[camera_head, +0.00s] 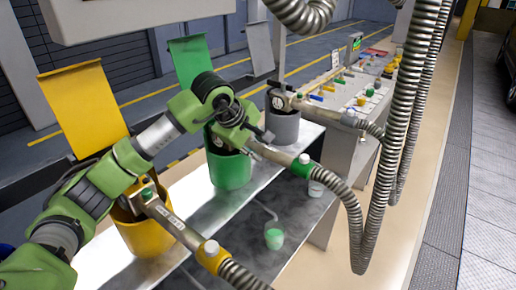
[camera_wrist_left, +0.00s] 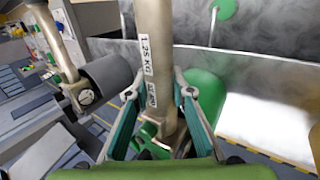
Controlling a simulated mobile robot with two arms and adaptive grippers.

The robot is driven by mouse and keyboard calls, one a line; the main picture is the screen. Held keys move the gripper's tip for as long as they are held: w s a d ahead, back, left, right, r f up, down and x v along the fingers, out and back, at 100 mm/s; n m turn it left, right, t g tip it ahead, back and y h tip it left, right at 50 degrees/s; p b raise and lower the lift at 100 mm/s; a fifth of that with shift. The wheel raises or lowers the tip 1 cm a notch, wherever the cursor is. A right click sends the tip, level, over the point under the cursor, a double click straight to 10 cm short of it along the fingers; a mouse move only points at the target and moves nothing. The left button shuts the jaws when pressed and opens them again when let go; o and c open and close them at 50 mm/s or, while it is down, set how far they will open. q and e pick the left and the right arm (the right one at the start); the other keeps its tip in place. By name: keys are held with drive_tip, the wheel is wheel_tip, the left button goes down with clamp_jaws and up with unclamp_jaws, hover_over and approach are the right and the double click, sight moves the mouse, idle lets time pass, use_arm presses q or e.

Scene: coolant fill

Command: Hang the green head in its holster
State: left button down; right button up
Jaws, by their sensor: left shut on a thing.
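My left gripper (camera_head: 250,136) is shut on the green head (camera_head: 272,153), a metal pipe with a green collar and a ribbed hose. In the left wrist view, the pipe with its white weight label (camera_wrist_left: 147,60) runs between the fingers (camera_wrist_left: 160,108). The green holster (camera_head: 231,172), a round cup, stands on the bench just below the gripper in the head view. It also shows in the left wrist view (camera_wrist_left: 207,92), right of and behind the fingers. My right gripper is out of view.
A yellow holster (camera_head: 143,240) with a yellow-collared head (camera_head: 185,232) stands at front left. A grey holster (camera_head: 284,130) with a head is behind right. Ribbed hoses (camera_head: 400,130) hang at right.

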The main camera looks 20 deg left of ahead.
use_arm(q)
drive_tip(key=shift+f, duration=0.2)
drive_tip(key=c, duration=1.7)
unclamp_jaws()
drive_tip(key=shift+f, duration=0.2)
drive_tip(key=shift+s+a+r, duration=0.1)
drive_tip(key=shift+s+r, duration=0.1)
drive_tip(key=shift+r, duration=0.3)
drive_tip(key=v, duration=1.1)
drive_tip(key=shift+r, duration=0.15)
